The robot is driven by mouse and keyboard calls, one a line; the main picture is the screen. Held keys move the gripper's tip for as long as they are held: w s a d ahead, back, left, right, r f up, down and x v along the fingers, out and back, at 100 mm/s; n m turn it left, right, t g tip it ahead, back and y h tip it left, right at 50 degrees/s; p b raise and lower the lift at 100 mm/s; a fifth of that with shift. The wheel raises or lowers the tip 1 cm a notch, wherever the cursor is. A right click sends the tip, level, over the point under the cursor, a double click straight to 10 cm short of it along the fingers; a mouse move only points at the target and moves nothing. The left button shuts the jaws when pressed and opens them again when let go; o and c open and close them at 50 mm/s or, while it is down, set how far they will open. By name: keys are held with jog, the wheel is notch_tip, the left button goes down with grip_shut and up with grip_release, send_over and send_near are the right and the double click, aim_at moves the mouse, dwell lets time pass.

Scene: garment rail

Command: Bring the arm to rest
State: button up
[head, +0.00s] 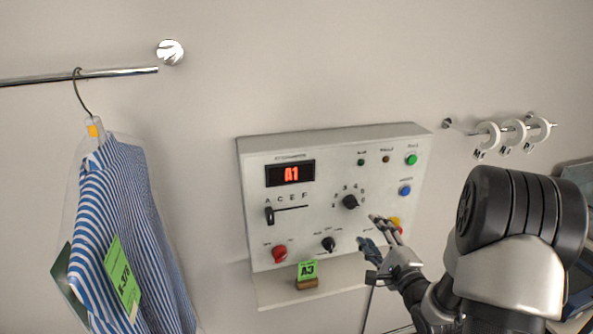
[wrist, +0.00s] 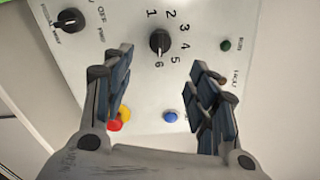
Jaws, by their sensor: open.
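My gripper (head: 372,236) is open and empty in front of the lower right part of a white control panel (head: 330,158). In the wrist view my gripper (wrist: 163,75) has its two dark fingers spread wide, with the panel face (wrist: 195,25) behind them. A black numbered knob (wrist: 159,41) shows between the fingertips, apart from both. My arm (head: 515,240) is bent and reaches in from the lower right of the head view. The contact between fingers and panel cannot be seen; they look clear of it.
A striped shirt (head: 135,215) in clear plastic hangs from a chrome rail (head: 100,75) at left. The panel has a red display (head: 290,173), a red knob (head: 279,254) and a shelf (head: 275,291) with a green A3 tag (head: 307,270). White rings (head: 513,131) hang on a short rod at right.

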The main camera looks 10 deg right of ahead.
jog(key=s+a+r+n+g+h+b, duration=0.25)
jog(key=s+a+r+n+g, duration=0.35)
jog(key=n, duration=0.4)
jog(key=s+a+f+n+g+y, duration=0.1)
jog(key=s+a+n+g, duration=0.2)
jog(key=s, duration=1)
jog(key=s+a+f+n+g+y+b, duration=0.1)
jog(key=s+a+n+g, duration=0.3)
jog(key=s+a+n, duration=0.4)
jog(key=s+a, duration=0.3)
jog(key=s, duration=0.2)
jog(key=shift+f+n, duration=0.35)
jog(key=shift+n, duration=0.05)
jog(key=shift+d, duration=0.1)
jog(key=shift+c, duration=0.2)
